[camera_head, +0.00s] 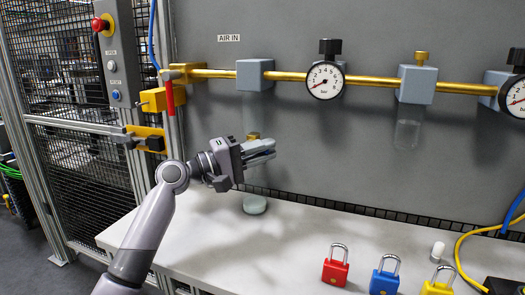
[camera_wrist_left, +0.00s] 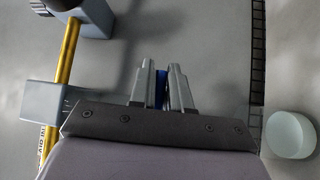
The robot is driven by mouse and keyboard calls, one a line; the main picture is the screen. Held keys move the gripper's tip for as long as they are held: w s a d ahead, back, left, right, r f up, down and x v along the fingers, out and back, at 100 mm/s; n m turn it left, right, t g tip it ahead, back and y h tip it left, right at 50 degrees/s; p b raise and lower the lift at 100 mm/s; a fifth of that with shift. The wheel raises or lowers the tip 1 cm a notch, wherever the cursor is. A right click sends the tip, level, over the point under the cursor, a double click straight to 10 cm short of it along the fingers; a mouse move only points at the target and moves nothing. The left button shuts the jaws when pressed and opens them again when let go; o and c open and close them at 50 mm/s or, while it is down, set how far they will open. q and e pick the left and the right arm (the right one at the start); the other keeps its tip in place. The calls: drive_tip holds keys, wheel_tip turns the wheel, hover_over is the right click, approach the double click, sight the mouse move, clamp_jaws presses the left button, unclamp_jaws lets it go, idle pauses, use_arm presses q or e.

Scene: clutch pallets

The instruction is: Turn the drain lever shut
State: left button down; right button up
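My left gripper (camera_head: 268,150) is in front of the back panel, below the first grey block on the pipe, pointing right. In the left wrist view its two fingers (camera_wrist_left: 161,75) stand close together with a narrow blue piece (camera_wrist_left: 160,90) between them, filling the gap. This blue piece looks like the drain lever; it cannot be made out in the head view. A brass fitting (camera_head: 253,136) shows just above the gripper, the rest behind it hidden. A pale round cup (camera_head: 254,204) stands on the bench below and also shows in the left wrist view (camera_wrist_left: 290,135). My right gripper is not seen.
A brass pipe (camera_head: 285,76) with grey blocks, gauges and a red lever (camera_head: 170,98) at its left end runs above. Red (camera_head: 336,270), blue (camera_head: 384,281) and yellow (camera_head: 437,286) padlocks stand at the bench's front right. The middle of the bench is clear.

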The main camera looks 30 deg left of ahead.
use_arm(q)
drive_tip(key=shift+f+m+g+p, duration=0.1)
drive_tip(key=shift+m+g+p, duration=0.4)
drive_tip(key=shift+p, duration=0.2)
drive_tip(key=shift+a+f+m+g+y+p, duration=0.15)
drive_tip(key=shift+f+m+g+y+p, duration=0.1)
drive_tip(key=shift+m+g+y+p, duration=0.75)
drive_tip(key=shift+s+a+f+m+g+y+p, duration=0.15)
drive_tip(key=shift+a+f+m+g+y+p, duration=0.55)
drive_tip(key=shift+m+y+p, duration=0.6)
drive_tip(key=shift+s+a+f+m+g+y+p, duration=0.2)
drive_tip(key=shift+a+f+m+g+y+p, duration=0.25)
drive_tip(key=shift+m+g+y+p, duration=0.9)
drive_tip(key=shift+s+a+f+m+g+y+p, duration=0.2)
drive_tip(key=shift+a+f+m+y+p, duration=0.55)
drive_tip(key=shift+y, duration=1)
drive_tip(key=shift+d+r, duration=0.1)
drive_tip(key=shift+r, duration=0.15)
drive_tip(key=c, duration=1.2)
unclamp_jaws()
